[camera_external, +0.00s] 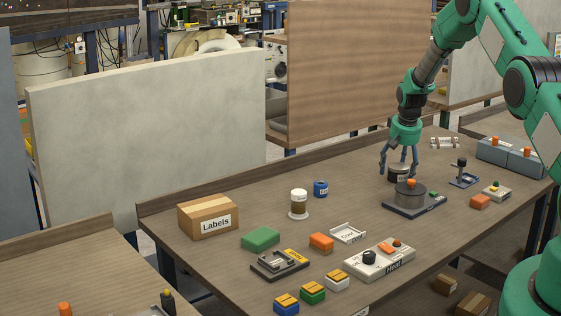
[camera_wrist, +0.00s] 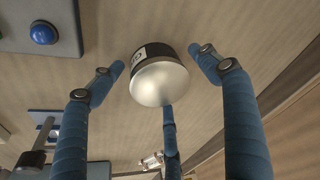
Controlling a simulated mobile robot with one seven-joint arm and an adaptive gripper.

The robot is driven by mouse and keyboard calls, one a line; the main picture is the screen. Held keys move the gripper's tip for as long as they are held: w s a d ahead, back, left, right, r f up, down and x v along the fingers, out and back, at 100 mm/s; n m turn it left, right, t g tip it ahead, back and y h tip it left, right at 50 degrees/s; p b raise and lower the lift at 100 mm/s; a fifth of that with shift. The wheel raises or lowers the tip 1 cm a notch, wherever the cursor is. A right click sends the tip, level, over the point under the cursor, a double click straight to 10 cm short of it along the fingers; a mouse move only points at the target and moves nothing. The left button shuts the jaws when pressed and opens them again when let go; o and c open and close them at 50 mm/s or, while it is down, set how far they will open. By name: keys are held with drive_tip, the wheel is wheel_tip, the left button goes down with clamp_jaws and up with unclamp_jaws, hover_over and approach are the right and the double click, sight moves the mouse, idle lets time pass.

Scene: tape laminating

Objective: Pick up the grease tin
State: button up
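The grease tin is a short dark round tin with a pale label and a silvery top. It stands on the table below my gripper in the external view (camera_external: 399,173) and shows large in the wrist view (camera_wrist: 159,80). My gripper (camera_external: 398,169) points down over it, with its three blue fingers spread around the tin. In the wrist view a small gap shows at the left fingertip; the right fingertip is close to the tin's side. The third finger's tip is hidden behind the tin, so contact there cannot be told.
A dark grey round fixture with an orange knob (camera_external: 411,193) stands close in front of the tin. A blue can (camera_external: 320,188) and a white-lidded jar (camera_external: 299,203) stand left. Table between is clear.

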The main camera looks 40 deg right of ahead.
sight(399, 165)
drive_tip(key=c, duration=1)
drive_tip(key=shift+r, duration=0.1)
drive_tip(key=shift+r, duration=4.95)
